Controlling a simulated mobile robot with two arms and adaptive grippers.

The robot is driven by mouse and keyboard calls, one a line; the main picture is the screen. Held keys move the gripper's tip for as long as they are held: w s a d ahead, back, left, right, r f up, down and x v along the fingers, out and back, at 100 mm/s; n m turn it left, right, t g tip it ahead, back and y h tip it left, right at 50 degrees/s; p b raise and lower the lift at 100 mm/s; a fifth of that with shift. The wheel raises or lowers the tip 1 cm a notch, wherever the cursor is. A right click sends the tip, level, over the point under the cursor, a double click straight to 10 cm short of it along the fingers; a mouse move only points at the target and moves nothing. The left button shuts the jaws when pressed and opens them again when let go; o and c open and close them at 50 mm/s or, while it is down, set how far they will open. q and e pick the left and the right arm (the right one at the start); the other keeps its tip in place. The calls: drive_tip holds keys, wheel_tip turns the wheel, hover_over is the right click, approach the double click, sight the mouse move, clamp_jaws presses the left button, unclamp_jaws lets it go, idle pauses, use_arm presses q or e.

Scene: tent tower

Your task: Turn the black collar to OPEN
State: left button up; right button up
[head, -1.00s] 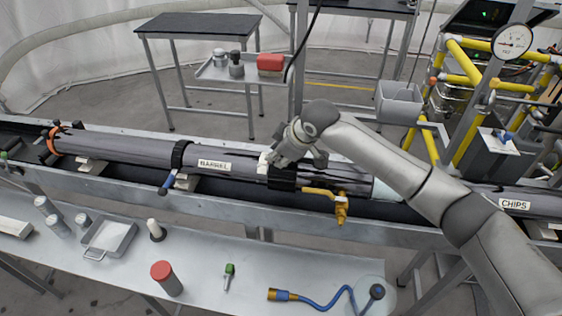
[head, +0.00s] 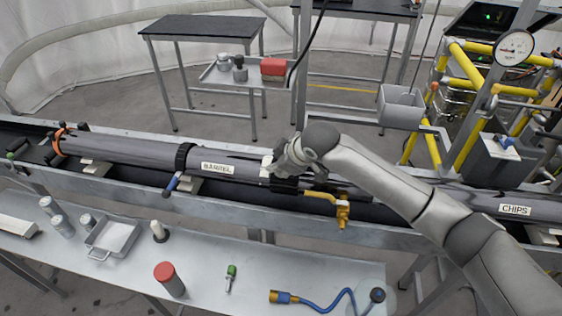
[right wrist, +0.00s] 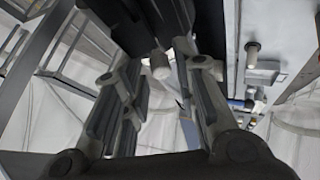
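The black collar (head: 284,186) is a dark band around the long grey barrel (head: 130,150), just right of the BARREL label. My right gripper (head: 284,170) is at the collar from above and behind, and covers much of it. A small white tag (head: 266,166) shows beside the gripper; I cannot read it. In the right wrist view the two fingers (right wrist: 140,30) stand apart, with a dark surface between and beyond their tips. I cannot tell whether they press on the collar. My left gripper is not in view.
A brass valve (head: 342,210) sticks out just right of the collar. The front bench (head: 200,255) carries a tray, a red-capped cylinder (head: 168,278) and a blue hose (head: 325,303).

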drive_tip(key=shift+o, duration=1.2)
drive_tip(key=shift+s+f, duration=0.4)
drive_tip(key=shift+w+r, duration=0.1)
drive_tip(key=shift+r, duration=0.1)
drive_tip(key=v, duration=1.2)
